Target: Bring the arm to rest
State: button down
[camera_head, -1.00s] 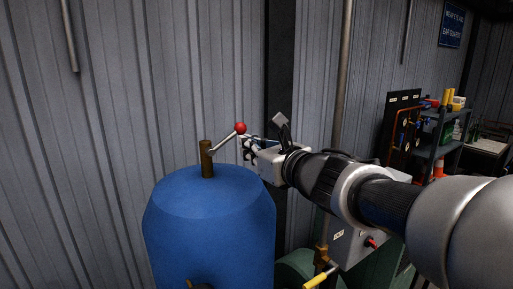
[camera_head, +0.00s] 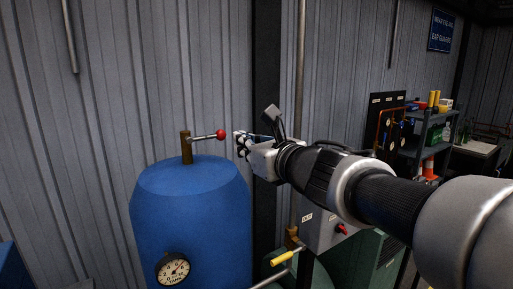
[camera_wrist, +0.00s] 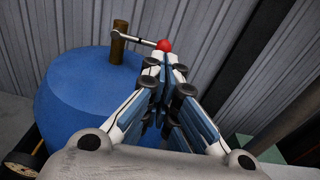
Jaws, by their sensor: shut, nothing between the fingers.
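My gripper (camera_head: 239,144) points left from my arm, which reaches in from the right side of the head view. It is shut and empty. Its tips are just right of the red ball (camera_head: 222,134) at the end of a metal lever (camera_head: 205,137). The lever sticks out sideways from a brown post (camera_head: 186,147) on top of a blue tank (camera_head: 190,205). In the wrist view the closed fingers (camera_wrist: 166,62) lie just below the red ball (camera_wrist: 164,45) in the picture. Whether they touch it I cannot tell.
A round gauge (camera_head: 173,268) is on the tank's front. A grey box with a red switch (camera_head: 341,229) and a yellow-handled lever (camera_head: 282,258) are below my arm. A shelf (camera_head: 426,130) and orange cone (camera_head: 428,168) stand at right. A corrugated wall (camera_head: 120,80) is behind.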

dwell(0.3)
jog(key=s+d+f+m+g+h, duration=0.1)
jog(key=s+d+f+m+h, duration=0.45)
jog(key=d+m, duration=0.6)
jog(key=s+d+f+m+g+h, duration=0.1)
jog(key=s+d+f+m+h, duration=0.6)
jog(key=m, duration=0.8)
jog(key=s+f+m+g+y, duration=0.1)
jog(key=s+f+m+g, duration=0.2)
jog(key=s+f+m, duration=0.4)
jog(key=s+a+f+m+g+y, duration=0.1)
jog(key=s+f+m+g+y, duration=0.1)
jog(key=s+f+m+g, duration=0.2)
jog(key=s+f+m, duration=0.3)
jog(key=s+m, duration=0.3)
jog(key=s, duration=0.3)
jog(key=shift+g, duration=0.3)
